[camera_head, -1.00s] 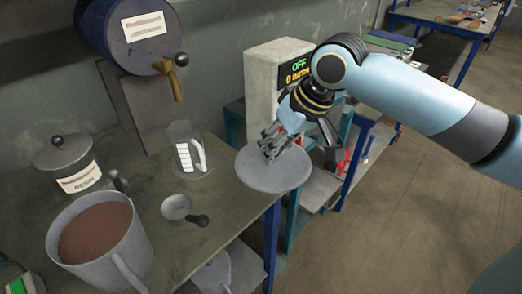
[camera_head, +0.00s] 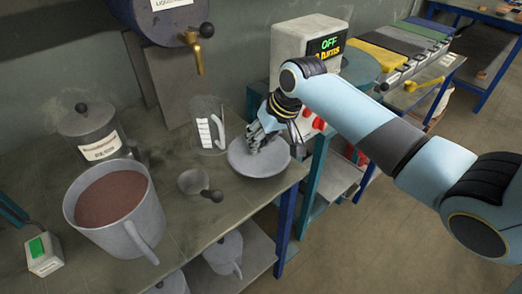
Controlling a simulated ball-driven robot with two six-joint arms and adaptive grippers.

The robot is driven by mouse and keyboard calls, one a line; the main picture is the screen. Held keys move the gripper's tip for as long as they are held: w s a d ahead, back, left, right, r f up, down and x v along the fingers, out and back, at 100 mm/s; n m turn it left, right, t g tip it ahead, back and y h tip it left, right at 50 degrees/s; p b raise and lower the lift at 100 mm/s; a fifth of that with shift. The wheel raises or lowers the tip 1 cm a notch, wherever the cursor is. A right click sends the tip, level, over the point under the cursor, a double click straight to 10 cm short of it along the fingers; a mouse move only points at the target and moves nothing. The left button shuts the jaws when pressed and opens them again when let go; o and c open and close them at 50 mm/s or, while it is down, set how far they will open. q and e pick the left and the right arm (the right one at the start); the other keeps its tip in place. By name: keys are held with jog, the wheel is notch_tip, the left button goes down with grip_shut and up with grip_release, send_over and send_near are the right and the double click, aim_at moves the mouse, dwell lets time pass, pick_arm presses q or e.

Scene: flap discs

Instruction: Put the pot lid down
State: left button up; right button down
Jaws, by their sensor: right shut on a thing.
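The pot lid (camera_head: 247,168) is a round, flat grey disc above the right end of the workbench, beside the glass jug. My right gripper (camera_head: 257,143) is shut on it from above, at the lid's middle, where the fingers hide any knob. The lid looks about level and very low over the bench top; I cannot tell whether it touches. A large grey pot (camera_head: 146,222) with brown contents stands uncovered at the left of the bench. My left gripper is not in view.
A glass jug (camera_head: 207,128) stands just left of the lid, and a small ladle (camera_head: 193,182) lies below it. A resin jar (camera_head: 95,135) and a blue barrel with tap (camera_head: 197,50) are further left. A white display machine (camera_head: 288,45) stands behind.

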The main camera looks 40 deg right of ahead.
aim_at(261, 152)
jog(key=shift+f, duration=1.8)
jog(key=c, duration=1.1)
grip_release()
jog(key=shift+f, duration=0.1)
jog(key=shift+o, duration=0.2)
jog(key=shift+s+r, duration=0.1)
jog(key=shift+r, duration=0.25)
jog(key=v, duration=1.1)
jog(key=shift+s+r+p, duration=0.15)
jog(key=shift+r+p, duration=0.15)
jog(key=shift+p, duration=0.15)
